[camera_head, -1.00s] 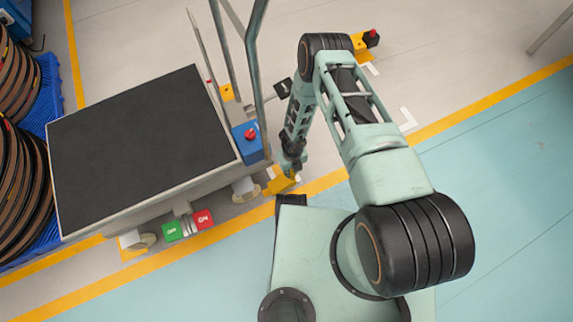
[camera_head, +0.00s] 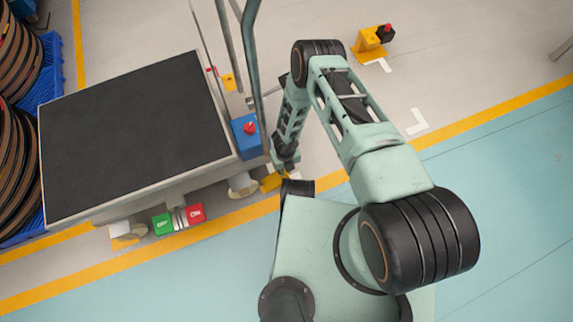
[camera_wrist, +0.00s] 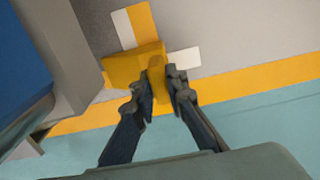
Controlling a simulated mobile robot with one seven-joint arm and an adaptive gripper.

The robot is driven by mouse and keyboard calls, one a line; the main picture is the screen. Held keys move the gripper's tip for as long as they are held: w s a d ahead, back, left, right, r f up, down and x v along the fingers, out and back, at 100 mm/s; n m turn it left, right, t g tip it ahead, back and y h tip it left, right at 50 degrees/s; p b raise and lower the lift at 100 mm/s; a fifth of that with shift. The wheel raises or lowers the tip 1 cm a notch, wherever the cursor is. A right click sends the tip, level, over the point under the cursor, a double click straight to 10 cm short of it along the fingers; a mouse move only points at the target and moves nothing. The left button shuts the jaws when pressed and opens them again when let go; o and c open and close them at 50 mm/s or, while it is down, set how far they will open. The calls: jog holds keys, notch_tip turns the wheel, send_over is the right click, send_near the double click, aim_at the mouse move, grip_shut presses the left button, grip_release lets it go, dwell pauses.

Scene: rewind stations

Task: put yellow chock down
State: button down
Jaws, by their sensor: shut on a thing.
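The yellow chock (camera_wrist: 122,68) is between the fingers of my gripper (camera_wrist: 160,84) in the wrist view; the fingers are shut on its raised grip. In the head view the chock (camera_head: 269,183) shows low by the floor, just right of a wheel (camera_head: 241,185) of the cart, partly hidden by my gripper (camera_head: 284,168). White and yellow floor markings (camera_wrist: 183,62) show beside and behind the chock in the wrist view. I cannot tell whether its underside touches the floor.
The dark-topped cart (camera_head: 130,135) stands at left, with a blue box with a red button (camera_head: 247,135) at its corner. Green (camera_head: 162,224) and red (camera_head: 195,213) blocks are under its front edge. A yellow block (camera_head: 369,42) stands at the back. Floor at right is clear.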

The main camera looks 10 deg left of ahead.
jog(key=shift+f, duration=0.15)
jog(key=c, duration=1.9)
grip_release()
jog(key=shift+c, duration=0.2)
notch_tip(320, 180, up, 12)
jog(key=p, duration=0.5)
jog(key=shift+r, duration=0.2)
